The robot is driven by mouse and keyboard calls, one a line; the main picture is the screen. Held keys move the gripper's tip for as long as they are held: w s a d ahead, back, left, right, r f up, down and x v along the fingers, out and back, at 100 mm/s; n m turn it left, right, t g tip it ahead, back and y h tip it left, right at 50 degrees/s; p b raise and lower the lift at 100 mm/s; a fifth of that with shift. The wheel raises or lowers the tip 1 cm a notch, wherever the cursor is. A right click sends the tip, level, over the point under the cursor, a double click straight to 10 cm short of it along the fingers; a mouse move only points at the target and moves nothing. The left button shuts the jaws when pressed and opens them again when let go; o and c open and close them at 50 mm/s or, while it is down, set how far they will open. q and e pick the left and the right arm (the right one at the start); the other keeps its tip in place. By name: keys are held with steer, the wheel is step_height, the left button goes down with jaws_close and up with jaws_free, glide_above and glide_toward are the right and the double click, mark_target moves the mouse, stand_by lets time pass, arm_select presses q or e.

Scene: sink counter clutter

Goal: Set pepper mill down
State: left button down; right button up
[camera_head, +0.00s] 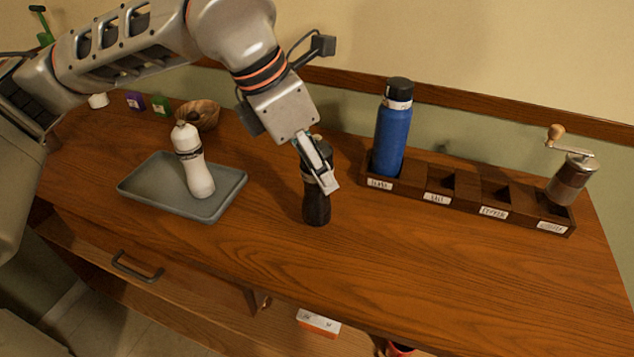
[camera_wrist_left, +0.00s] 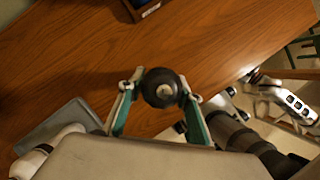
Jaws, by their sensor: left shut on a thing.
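The dark pepper mill (camera_head: 317,207) stands upright over the wooden counter, in front of the rack's left end. My left gripper (camera_head: 322,178) is shut around its upper part and hides some of it. In the left wrist view the mill's round black top (camera_wrist_left: 162,88) sits between the two fingers. Whether its base touches the counter I cannot tell. The dark wooden rack (camera_head: 465,208) has labelled compartments; the two middle ones, including the one with the pepper label (camera_head: 493,212), look empty.
A blue bottle (camera_head: 391,135) fills the rack's left compartment and a hand grinder (camera_head: 570,180) its right one. A white mill (camera_head: 195,165) stands on a grey tray (camera_head: 135,188). A wooden bowl (camera_head: 205,115) is behind it. The counter in front of the rack is clear.

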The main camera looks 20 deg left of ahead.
mark_target(317, 193)
arm_select(q)
step_height(317, 193, down, 4)
steer(key=shift+r, duration=0.15)
steer(key=c, duration=1.4)
jaws_free()
